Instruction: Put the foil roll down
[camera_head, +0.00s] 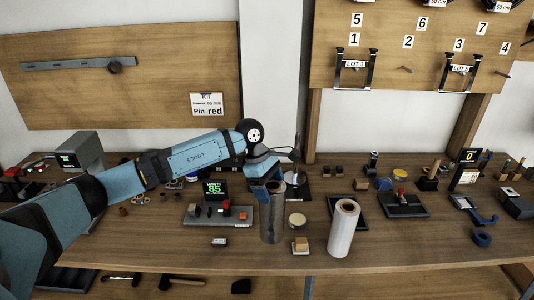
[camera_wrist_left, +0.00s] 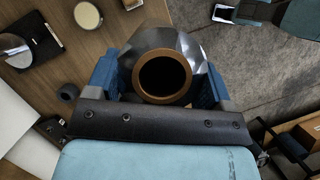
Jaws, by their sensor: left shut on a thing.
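The foil roll (camera_head: 271,222) is a grey, shiny upright cylinder near the front of the workbench (camera_head: 190,256). In the left wrist view, I look down on the brown cardboard core of the foil roll (camera_wrist_left: 165,99), with silver foil around it. My left gripper (camera_head: 267,186) is shut on its upper end, with a blue finger on each side in the left wrist view (camera_wrist_left: 160,84). I cannot tell whether its lower end touches the bench. My right gripper is not in view.
A white roll (camera_head: 342,230) stands to the right of the foil roll. A small block (camera_head: 300,246) and a round pale lid (camera_head: 297,220) lie between them. Bare bench lies at the front left.

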